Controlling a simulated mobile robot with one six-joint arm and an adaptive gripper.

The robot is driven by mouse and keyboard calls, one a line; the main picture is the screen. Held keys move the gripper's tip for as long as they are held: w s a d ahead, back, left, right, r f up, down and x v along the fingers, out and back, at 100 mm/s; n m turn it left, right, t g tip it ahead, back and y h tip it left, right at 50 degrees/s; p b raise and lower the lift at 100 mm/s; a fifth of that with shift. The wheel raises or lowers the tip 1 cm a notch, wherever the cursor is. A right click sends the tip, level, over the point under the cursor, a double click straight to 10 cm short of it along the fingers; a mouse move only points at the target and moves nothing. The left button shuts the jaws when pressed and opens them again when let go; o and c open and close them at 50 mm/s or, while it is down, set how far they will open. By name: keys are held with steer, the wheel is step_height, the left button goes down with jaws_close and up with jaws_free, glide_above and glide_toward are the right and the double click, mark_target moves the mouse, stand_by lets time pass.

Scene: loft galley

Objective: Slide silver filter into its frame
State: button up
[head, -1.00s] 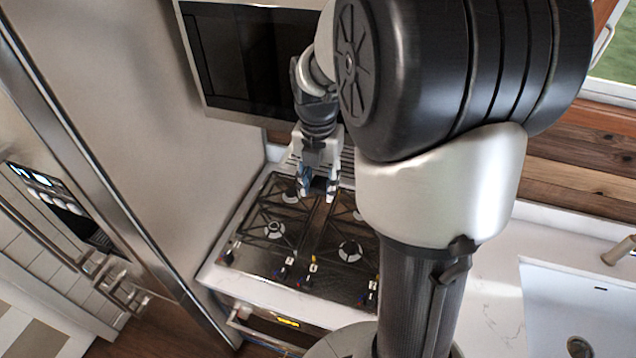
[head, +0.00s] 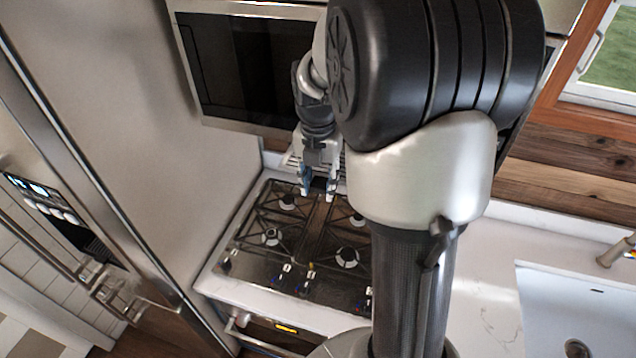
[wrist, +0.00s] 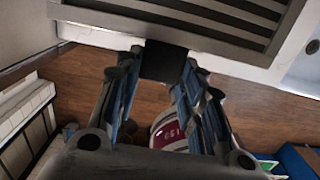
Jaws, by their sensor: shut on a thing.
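The silver filter (wrist: 215,18) is a grey slatted panel at the top of the wrist view. A black tab (wrist: 165,62) stands out from its near edge. My gripper (wrist: 166,68) is shut on this tab, with a finger on each side. In the head view my gripper (head: 318,190) points down over the back of the stove, below the microwave. Silver slats (head: 341,162) show beside it there, partly hidden by my arm. A pale border (wrist: 292,48) lies around the filter's near side; I cannot tell whether it is the frame or how the filter sits in it.
The gas stove (head: 300,240) with several burners lies below my gripper. The microwave (head: 250,65) hangs above and behind. A tall steel panel (head: 200,150) stands to the left. The counter (head: 485,290) and sink (head: 575,310) are to the right. A red and white round object (wrist: 172,130) shows between my fingers.

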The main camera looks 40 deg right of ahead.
steer(key=shift+w+d+p, duration=0.4)
steer(key=shift+w+d, duration=0.4)
steer(key=shift+d, duration=0.2)
steer(key=o, duration=1.2)
steer(key=shift+r, duration=0.1)
steer(key=r, duration=1.2)
steer(key=shift+s+a, duration=0.2)
